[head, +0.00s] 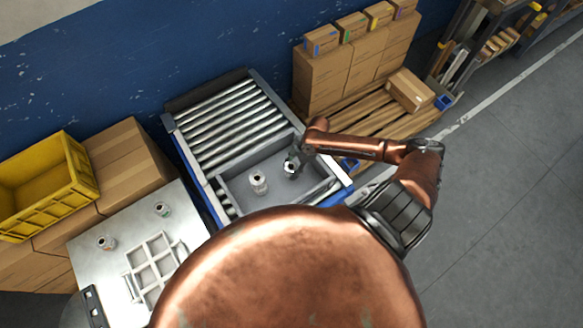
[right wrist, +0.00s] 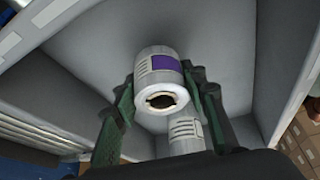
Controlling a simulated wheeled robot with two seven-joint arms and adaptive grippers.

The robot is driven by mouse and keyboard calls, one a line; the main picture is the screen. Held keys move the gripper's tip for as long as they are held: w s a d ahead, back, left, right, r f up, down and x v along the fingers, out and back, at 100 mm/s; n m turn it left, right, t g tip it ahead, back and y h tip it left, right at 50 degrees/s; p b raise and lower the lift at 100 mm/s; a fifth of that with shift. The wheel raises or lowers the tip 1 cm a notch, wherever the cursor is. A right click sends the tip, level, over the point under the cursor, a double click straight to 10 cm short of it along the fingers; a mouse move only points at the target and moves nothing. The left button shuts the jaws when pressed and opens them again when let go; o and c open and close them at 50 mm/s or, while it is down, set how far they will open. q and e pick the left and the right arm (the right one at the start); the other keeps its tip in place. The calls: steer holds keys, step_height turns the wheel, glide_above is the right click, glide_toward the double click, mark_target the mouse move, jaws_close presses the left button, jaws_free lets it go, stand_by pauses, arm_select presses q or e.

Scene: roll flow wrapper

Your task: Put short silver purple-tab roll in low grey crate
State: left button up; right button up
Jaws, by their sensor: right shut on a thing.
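The silver roll with a purple tab (right wrist: 165,63) is between the two green fingers of my right gripper (right wrist: 160,102), which is shut on it. In the head view my right gripper (head: 291,162) is inside the low grey crate (head: 225,200), with the held roll's open end (head: 290,169) showing below it. The crate's grey walls surround the roll in the right wrist view. I cannot tell if the roll touches the crate floor. A second silver roll (head: 258,182) stands in the crate to the left; my left gripper is not in view.
The crate is next to a bed of metal rollers (head: 225,115). A metal table (head: 95,265) at lower left bears two more rolls, (head: 106,242) and (head: 162,209), and a white grid rack (head: 152,265). A yellow crate (head: 45,185) and cardboard boxes (head: 345,65) stand around.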

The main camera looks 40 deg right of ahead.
steer(key=o, duration=1.3)
steer(key=shift+r, duration=0.15)
steer(key=shift+r, duration=0.35)
steer(key=p+v, duration=0.1)
steer(key=v, duration=1.1)
steer(key=shift+r, duration=0.15)
